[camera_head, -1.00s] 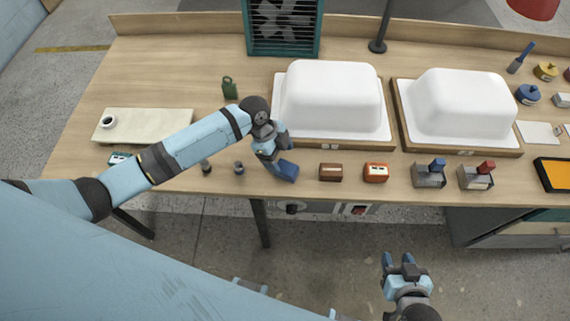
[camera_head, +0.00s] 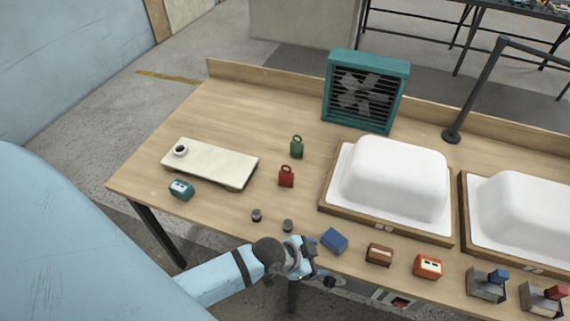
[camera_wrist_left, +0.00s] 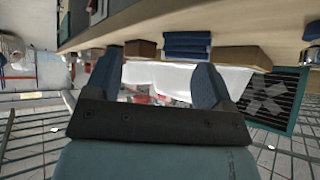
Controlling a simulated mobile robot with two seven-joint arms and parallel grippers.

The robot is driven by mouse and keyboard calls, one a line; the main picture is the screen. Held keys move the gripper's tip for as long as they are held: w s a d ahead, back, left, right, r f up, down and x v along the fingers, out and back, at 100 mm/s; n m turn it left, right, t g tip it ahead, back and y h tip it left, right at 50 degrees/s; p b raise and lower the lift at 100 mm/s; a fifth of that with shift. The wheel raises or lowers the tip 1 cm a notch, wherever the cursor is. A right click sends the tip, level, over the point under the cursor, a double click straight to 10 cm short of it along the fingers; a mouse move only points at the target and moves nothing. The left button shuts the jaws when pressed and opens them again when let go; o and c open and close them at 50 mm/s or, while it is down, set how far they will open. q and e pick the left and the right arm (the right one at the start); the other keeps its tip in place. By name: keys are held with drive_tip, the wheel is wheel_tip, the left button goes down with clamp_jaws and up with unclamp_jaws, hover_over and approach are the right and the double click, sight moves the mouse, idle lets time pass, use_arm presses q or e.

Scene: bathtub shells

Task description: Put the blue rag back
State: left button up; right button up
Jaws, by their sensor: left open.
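The blue rag (camera_head: 334,241), a small folded block, lies on the wooden bench near its front edge, left of a brown block (camera_head: 379,254). My left gripper (camera_head: 318,264) is open and empty at the front edge, just in front and left of the rag, apart from it. In the left wrist view its two dark blue fingers (camera_wrist_left: 160,72) stand wide apart with nothing between them. A folded blue thing, apparently the rag (camera_wrist_left: 187,45), shows beyond them there, on an upside-down bench. My right gripper is out of view.
An orange box (camera_head: 428,265) and two grey holders stand right along the front. Two small dark knobs (camera_head: 257,215) are left of the rag. White tub shells (camera_head: 392,185) lie behind. Red (camera_head: 286,176) and green cans (camera_head: 297,146) and a pale board (camera_head: 209,160) are further left.

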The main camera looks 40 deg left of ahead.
use_arm(q)
drive_tip(key=s+a+n+t+y, duration=0.2)
drive_tip(key=s+a+n+t, duration=0.1)
drive_tip(key=s, duration=0.5)
drive_tip(key=shift+a+n, duration=0.45)
drive_tip(key=shift+n, duration=0.45)
drive_tip(key=shift+f, duration=0.1)
